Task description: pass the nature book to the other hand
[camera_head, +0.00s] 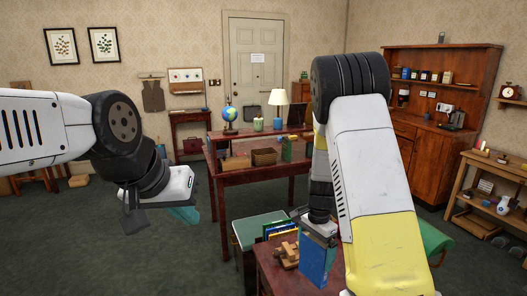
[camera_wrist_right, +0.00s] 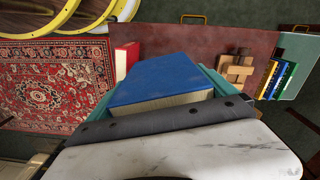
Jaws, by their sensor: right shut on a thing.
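A blue book (camera_head: 316,262) with cream page edges hangs from my right gripper (camera_head: 320,232) in the head view, beside the front wooden table. In the right wrist view, the same blue book (camera_wrist_right: 165,82) sits between the teal fingers (camera_wrist_right: 222,84), which are shut on it. No title is legible, so I cannot confirm that it is the nature book. My left gripper (camera_head: 180,214) is at the left in the head view, well apart from the book, over the green carpet. Its teal fingertips are small and partly hidden, so its opening is unclear.
A green-topped stool (camera_head: 258,229) stands close by. A desk (camera_head: 238,178) with a globe and lamp stands behind. Carpet (camera_head: 190,250) is clear below my left gripper.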

